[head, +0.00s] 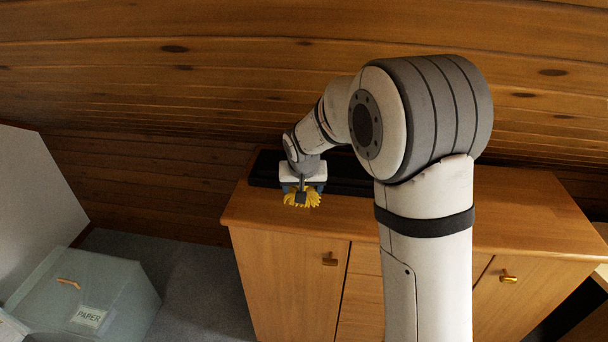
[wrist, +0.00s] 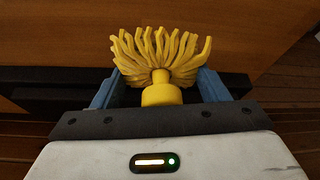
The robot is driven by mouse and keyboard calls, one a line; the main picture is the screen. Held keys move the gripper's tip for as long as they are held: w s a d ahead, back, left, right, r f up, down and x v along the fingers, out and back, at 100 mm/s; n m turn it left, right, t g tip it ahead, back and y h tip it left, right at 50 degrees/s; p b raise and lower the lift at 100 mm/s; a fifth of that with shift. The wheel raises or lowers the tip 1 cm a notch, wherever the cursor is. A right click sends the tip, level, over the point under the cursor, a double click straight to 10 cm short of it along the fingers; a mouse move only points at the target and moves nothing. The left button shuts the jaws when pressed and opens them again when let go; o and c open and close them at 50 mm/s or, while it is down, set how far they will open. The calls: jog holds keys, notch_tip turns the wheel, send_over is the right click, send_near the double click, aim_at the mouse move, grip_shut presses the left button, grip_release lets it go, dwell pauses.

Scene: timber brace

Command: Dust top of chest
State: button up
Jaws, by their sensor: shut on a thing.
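The chest (head: 530,212) is a wooden cabinet with doors, drawers and brass-coloured knobs, standing against the timber wall. My gripper (head: 303,190) is over the left part of its top, near the front edge. It is shut on a yellow duster (head: 300,201) with a fringe of strands. In the wrist view the duster (wrist: 160,62) is between the blue fingers, its fringe pointing away from my gripper. I cannot tell whether the strands touch the chest top. My arm hides the middle of the chest.
A long black object (head: 345,178) lies along the back of the chest top, close behind my gripper. A grey bin (head: 125,290) labelled PAPER stands on the floor at left. The right part of the chest top looks clear.

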jog(key=shift+r+p, duration=0.7)
jog(key=shift+r, duration=0.85)
jog(key=shift+s, duration=0.1)
